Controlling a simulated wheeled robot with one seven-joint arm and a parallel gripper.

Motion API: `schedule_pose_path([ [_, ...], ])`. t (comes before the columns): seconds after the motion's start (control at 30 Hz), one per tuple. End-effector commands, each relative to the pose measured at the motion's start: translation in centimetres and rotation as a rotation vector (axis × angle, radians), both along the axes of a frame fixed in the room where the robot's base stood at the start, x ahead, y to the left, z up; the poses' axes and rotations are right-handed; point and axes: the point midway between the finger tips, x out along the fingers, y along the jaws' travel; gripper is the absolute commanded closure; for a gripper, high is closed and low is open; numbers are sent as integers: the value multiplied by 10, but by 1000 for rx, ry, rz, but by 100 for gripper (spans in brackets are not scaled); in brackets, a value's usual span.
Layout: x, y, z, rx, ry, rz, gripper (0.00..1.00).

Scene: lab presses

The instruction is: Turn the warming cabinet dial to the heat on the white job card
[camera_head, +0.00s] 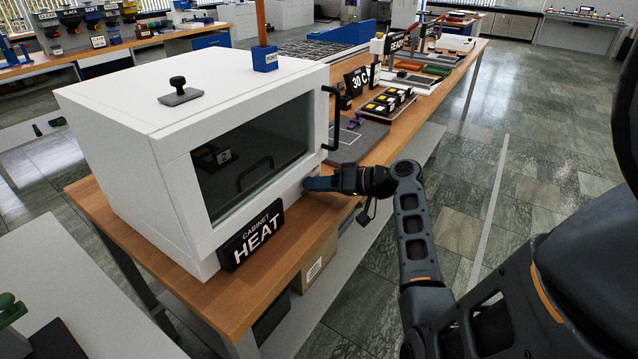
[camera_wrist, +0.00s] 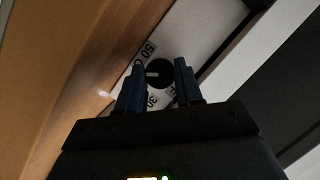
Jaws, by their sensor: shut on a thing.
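The warming cabinet (camera_head: 125,130) is a white box with a dark glass door and a "CABINET HEAT" sign (camera_head: 252,236) at its front. My gripper (camera_head: 308,184) is at the lower right of its front and hides the dial in the head view. In the wrist view, the black round dial (camera_wrist: 159,73) sits between the two fingers of my gripper (camera_wrist: 159,63), which are shut on it. Its pale mark points left, between the "50 C" and "30" labels. A dark plate reading "30 C" (camera_head: 357,81) stands on the bench, with a small white card (camera_head: 375,76) beside it.
The cabinet stands on a wooden bench (camera_head: 200,295). A dark door handle (camera_head: 333,118) is above my gripper. The floor at right is clear.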

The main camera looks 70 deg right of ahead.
Motion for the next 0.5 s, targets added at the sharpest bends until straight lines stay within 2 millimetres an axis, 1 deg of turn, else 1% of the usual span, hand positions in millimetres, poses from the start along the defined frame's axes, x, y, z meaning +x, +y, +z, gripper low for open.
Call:
schedule_pose_path([
  [0.2, -1, -1, -1, 88, -20, -3, 95],
  [0.5, -1, -1, -1, 126, -31, -1, 95],
])
